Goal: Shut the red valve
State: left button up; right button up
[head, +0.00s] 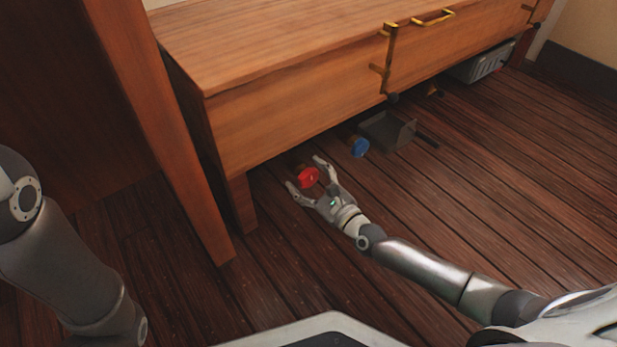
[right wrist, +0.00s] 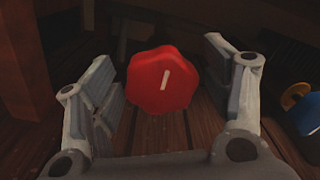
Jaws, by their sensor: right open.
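The red valve (head: 308,177) is a round knob low under the front edge of the wooden cabinet. In the right wrist view the red valve (right wrist: 162,80) faces me, with a white line on it tilted slightly right of upright. My right gripper (head: 306,177) is open, with its fingers on either side of the knob. In the right wrist view my right gripper (right wrist: 160,85) shows a gap between each finger and the knob. Of my left arm only links show at the left edge; its gripper is out of view.
A blue valve (head: 360,147) is to the right of the red one; it also shows in the right wrist view (right wrist: 308,118). A dark dustpan-like tray (head: 385,131) lies beyond it. The wooden cabinet (head: 280,110) overhangs the valves, and a cabinet leg (head: 240,203) stands to the left. The floor in front is clear.

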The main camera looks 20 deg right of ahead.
jog(key=v, duration=1.2)
